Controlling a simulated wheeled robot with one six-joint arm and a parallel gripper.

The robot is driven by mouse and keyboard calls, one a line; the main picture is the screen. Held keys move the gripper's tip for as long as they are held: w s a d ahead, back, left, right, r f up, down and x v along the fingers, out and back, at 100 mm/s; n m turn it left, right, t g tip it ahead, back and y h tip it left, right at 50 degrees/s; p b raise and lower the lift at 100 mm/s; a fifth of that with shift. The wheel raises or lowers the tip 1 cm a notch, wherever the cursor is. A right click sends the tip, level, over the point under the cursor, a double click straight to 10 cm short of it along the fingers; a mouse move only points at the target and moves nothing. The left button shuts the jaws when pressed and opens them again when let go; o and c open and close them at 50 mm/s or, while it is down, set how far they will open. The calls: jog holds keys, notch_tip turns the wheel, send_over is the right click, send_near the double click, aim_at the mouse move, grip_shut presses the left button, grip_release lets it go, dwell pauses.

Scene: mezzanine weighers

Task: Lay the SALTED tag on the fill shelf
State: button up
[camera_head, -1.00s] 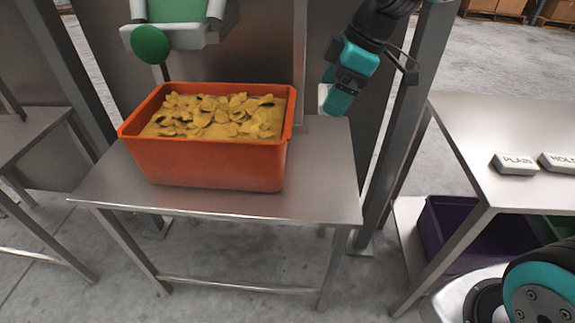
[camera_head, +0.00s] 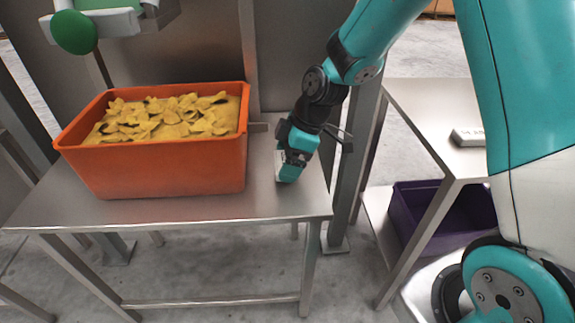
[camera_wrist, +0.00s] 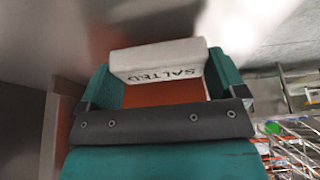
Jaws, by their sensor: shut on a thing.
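The SALTED tag (camera_wrist: 160,60) is a white block with dark lettering, held between the two fingers of my gripper (camera_wrist: 158,85) in the wrist view. In the head view my gripper (camera_head: 288,170) is low over the right part of the metal fill shelf (camera_head: 275,205), just right of the orange crate. The pale tag (camera_head: 279,165) shows at its left side, partly hidden by the gripper. I cannot tell whether the tag touches the shelf.
The orange crate (camera_head: 170,167) full of yellow chips fills the shelf's left and middle. A steel post (camera_head: 357,165) stands just right of the shelf.

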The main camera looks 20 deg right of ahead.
jog(key=shift+f, duration=0.65)
jog(key=shift+f, duration=0.15)
jog(key=o, duration=0.6)
jog(key=shift+d+r, duration=0.15)
jog(key=shift+r, duration=0.45)
jog(key=p+v, duration=0.3)
jog(key=v, duration=0.7)
jog(key=s+a+r+m, duration=0.2)
jog(key=s+a+r, duration=0.1)
jog(key=s, duration=0.4)
jog(key=s+a+r+m+g, duration=0.1)
jog(key=s+a+r+m, duration=0.2)
jog(key=s, duration=0.4)
jog(key=s+a+r+m, duration=0.2)
jog(key=s+a+r, duration=0.1)
jog(key=s, duration=0.5)
jog(key=shift+s, duration=0.1)
